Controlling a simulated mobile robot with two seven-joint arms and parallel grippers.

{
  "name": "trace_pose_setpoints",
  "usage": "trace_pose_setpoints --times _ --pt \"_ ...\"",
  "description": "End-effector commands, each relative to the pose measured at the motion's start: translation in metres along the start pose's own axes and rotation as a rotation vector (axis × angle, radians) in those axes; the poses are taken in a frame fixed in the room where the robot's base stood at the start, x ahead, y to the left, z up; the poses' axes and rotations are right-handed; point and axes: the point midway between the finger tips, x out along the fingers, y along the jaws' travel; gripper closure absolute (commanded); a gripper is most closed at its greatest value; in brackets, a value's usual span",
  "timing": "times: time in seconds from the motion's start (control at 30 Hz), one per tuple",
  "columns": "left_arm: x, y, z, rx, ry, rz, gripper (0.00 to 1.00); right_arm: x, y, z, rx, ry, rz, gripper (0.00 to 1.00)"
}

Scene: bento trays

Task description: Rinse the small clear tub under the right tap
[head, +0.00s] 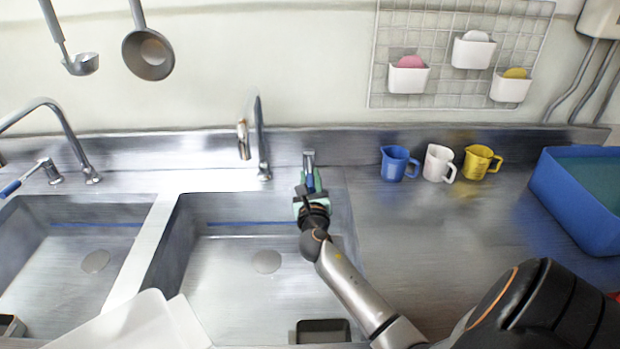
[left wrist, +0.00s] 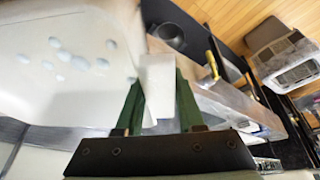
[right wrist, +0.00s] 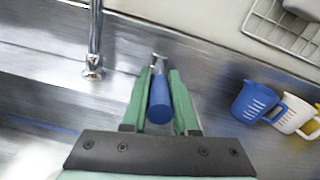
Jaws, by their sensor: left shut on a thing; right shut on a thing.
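The small clear tub (head: 135,325), whitish, shows at the bottom of the head view over the front of the sinks. In the left wrist view its pale wall (left wrist: 60,100) bears several bluish spots. My left gripper (left wrist: 158,85) is shut on a white edge of it; this gripper is outside the head view. The right tap (head: 262,140) stands behind the right sink (head: 225,280); I see no water stream. My right gripper (head: 311,190) is shut on the tap's blue lever (right wrist: 160,100), right of the spout; it partly hides the lever in the head view.
Blue, white and yellow jugs (head: 395,163) stand on the counter right of the sink. A blue basin (head: 565,205) is at far right. A dark container (head: 323,331) sits at the sink's front. The left tap (head: 70,140) stands behind the left sink.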

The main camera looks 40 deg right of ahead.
Motion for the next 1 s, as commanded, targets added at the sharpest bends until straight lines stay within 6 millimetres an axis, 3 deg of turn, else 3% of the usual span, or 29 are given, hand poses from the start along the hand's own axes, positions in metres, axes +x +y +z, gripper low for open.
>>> trace_pose_setpoints --times 0.2,0.4,0.6,1.0 --pt "-0.003 0.0 -0.001 0.0 0.001 0.001 1.0 0.0 -0.002 0.0 -0.002 -0.001 0.01 1.0" --pt "-0.017 0.001 -0.007 0.0 0.001 0.001 1.0 0.001 -0.017 -0.001 -0.011 -0.023 0.112 1.0" --pt "-0.018 0.001 -0.008 0.0 0.001 0.001 1.0 0.003 -0.029 -0.006 -0.005 -0.043 0.214 1.0" --pt "-0.018 0.001 -0.008 0.0 0.001 0.001 1.0 0.003 -0.03 -0.007 0.003 -0.046 0.241 1.0"
